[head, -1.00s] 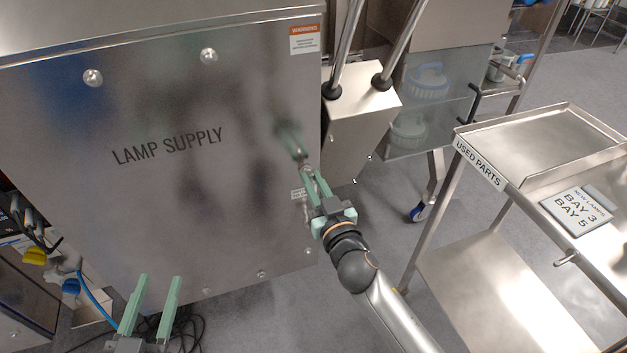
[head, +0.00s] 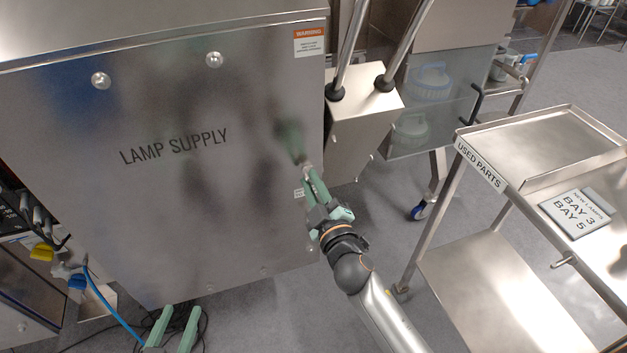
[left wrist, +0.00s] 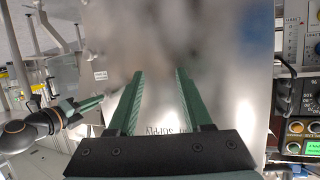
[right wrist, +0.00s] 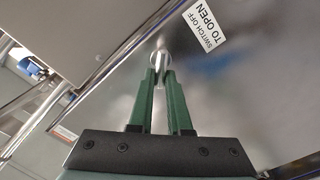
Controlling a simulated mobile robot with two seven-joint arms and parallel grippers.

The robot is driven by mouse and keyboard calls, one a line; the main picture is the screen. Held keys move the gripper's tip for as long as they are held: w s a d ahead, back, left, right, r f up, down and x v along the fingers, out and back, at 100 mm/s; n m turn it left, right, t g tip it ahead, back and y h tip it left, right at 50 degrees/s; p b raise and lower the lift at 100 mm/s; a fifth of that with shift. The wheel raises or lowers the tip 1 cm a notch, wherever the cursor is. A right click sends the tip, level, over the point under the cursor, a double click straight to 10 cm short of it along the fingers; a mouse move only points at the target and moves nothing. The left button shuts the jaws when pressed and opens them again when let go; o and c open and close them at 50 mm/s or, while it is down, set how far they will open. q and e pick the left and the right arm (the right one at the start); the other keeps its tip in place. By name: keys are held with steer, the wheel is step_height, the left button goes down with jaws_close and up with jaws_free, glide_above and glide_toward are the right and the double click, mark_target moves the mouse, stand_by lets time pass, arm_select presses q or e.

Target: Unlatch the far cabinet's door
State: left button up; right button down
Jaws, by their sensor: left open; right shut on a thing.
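The steel cabinet door (head: 150,210) marked LAMP SUPPLY fills the left of the head view. A small metal latch (right wrist: 161,56) sits near the door's right edge, below a SWITCH OFF TO OPEN label (right wrist: 205,24) as the right wrist view is framed. My right gripper (head: 307,172) is shut on the latch, its fingertips at the door face; they mostly hide the latch in the head view. The door lies flush in its frame. My left gripper (head: 181,312) is open and empty, low in front of the door. It also shows in the left wrist view (left wrist: 158,75).
A steel trolley (head: 480,168) marked USED PARTS stands at the right, with a BAY 3 BAY 5 sign (head: 577,213) on top. A box with two metal tubes (head: 355,125) stands beside the cabinet. Cables (head: 110,308) lie at lower left. Grey floor separates cabinet and trolley.

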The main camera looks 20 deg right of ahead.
steer(key=n, duration=0.3)
steer(key=shift+a+f+n, duration=0.1)
steer(key=shift+n, duration=0.3)
arm_select(q)
steer(key=shift+s+f+g, duration=0.25)
steer(key=shift+s+f, duration=0.1)
steer(key=shift+f, duration=0.3)
steer(key=shift+s+f+g, duration=0.25)
steer(key=shift+s+f, duration=0.05)
steer(key=shift+f, duration=0.35)
arm_select(e)
steer(key=shift+a+f+n, duration=0.1)
steer(key=shift+f+n, duration=0.05)
steer(key=shift+n, duration=1.1)
steer(key=shift+f+n, duration=0.1)
steer(key=shift+n, duration=1.15)
steer(key=c, duration=0.9)
jaws_free()
steer(key=shift+f, duration=0.1)
arm_select(q)
steer(key=shift+f, duration=0.1)
arm_select(e)
steer(key=shift+o, duration=0.2)
arm_select(q)
steer(key=shift+s, duration=0.1)
